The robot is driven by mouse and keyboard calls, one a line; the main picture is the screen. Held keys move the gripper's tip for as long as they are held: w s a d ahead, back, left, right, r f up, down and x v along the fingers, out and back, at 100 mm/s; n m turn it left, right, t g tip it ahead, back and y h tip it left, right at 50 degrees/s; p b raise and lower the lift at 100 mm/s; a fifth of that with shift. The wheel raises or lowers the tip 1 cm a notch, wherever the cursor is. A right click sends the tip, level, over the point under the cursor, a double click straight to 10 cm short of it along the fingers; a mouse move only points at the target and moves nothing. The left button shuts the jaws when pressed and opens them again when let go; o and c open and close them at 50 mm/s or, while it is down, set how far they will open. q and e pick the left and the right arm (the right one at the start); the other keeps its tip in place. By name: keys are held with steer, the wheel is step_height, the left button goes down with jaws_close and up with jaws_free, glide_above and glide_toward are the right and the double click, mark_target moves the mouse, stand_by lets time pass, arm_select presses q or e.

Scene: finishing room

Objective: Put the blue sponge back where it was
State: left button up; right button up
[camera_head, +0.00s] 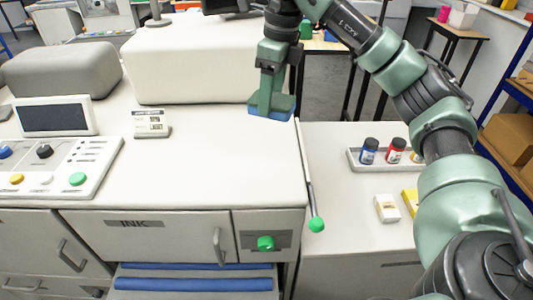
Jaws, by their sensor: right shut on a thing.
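My right gripper (271,102) points down above the right end of the white machine's top (215,150). It is shut on the blue sponge (271,116), of which only a thin blue strip shows below the fingers. The gripper hides the rest of the sponge. Whether the sponge touches the surface below it, I cannot tell. My left gripper is not in view.
A raised white block (195,75) stands behind the gripper. A small display stand (151,124) and a control panel (65,165) are to the left. A lever with a green knob (316,224) is at the right edge. A bottle tray (355,161) sits on the lower right surface.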

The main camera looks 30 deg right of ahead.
mark_target(275, 114)
steer(key=f, duration=0.1)
steer(key=s+f, duration=0.1)
steer(key=f, duration=0.2)
steer(key=shift+s+f, duration=0.2)
steer(key=shift+s, duration=0.05)
steer(key=f, duration=0.2)
steer(key=f+p, duration=0.1)
steer(key=f, duration=0.2)
steer(key=w+f, duration=0.1)
steer(key=f, duration=0.2)
steer(key=shift+d+f+p, duration=0.1)
steer(key=shift+f+p, duration=0.05)
steer(key=shift+p, duration=0.25)
steer(key=shift+f, duration=0.2)
step_height(275, 114, down, 4)
steer(key=shift+r+p, duration=0.15)
steer(key=shift+p, duration=0.4)
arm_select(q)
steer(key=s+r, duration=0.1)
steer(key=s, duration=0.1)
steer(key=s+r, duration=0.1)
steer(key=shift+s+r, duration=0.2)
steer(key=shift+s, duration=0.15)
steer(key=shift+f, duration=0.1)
